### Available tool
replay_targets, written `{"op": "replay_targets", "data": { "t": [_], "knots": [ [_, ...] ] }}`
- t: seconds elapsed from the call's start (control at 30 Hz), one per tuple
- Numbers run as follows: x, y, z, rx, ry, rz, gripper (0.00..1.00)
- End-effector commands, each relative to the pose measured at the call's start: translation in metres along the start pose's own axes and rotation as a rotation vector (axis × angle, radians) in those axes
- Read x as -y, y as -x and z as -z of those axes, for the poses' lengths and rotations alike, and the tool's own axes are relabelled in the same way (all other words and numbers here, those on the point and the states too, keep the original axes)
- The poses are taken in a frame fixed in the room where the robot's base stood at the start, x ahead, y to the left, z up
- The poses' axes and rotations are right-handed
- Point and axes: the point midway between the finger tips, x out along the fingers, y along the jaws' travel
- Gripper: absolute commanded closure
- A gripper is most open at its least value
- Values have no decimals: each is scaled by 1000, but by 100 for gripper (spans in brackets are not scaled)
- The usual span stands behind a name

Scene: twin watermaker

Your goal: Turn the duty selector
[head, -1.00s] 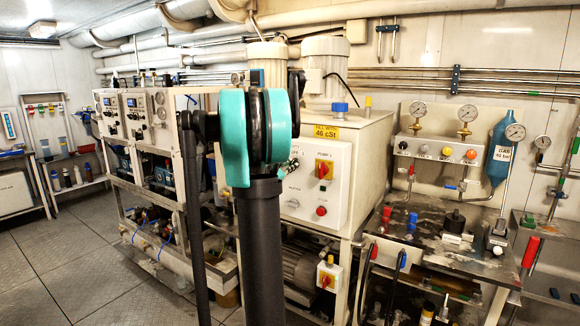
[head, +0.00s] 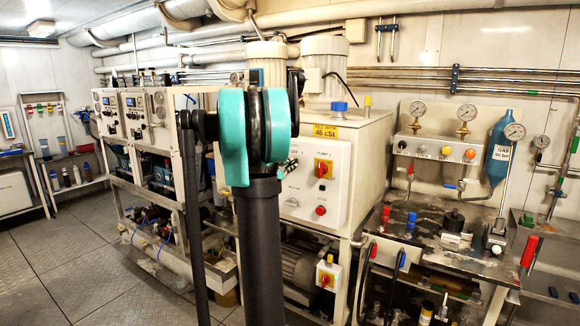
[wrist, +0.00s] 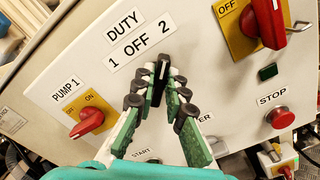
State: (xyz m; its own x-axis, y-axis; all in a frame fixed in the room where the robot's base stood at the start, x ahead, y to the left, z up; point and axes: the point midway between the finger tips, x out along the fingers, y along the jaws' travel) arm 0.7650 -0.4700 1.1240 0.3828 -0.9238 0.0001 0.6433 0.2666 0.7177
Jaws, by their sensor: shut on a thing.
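The duty selector (wrist: 164,65) is a black knob with a white mark, below a DUTY label plate (wrist: 138,40) reading 1, OFF, 2. In the wrist view the white mark points up and slightly right, toward the 2. My gripper (wrist: 162,76), with green and black fingers, is shut on the knob, one finger on each side. The fingers hide the lower part of the knob.
In the wrist view a red PUMP 1 switch (wrist: 88,121) sits left of the fingers. At right are another red switch (wrist: 268,14), a dark green button (wrist: 267,72) and the red STOP button (wrist: 280,117). A START label (wrist: 141,154) is partly covered by my fingers.

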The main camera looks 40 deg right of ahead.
Motion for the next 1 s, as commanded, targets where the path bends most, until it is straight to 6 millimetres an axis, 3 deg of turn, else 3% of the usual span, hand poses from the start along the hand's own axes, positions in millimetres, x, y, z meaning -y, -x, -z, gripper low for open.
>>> {"op": "replay_targets", "data": {
  "t": [0.2,0.57,1.0],
  "knots": [
    [1,0,0,0,-1,1,67],
    [0,6,0,-1,0,0,67],
    [0,87,1,-2,0,-1,67]
  ]
}}
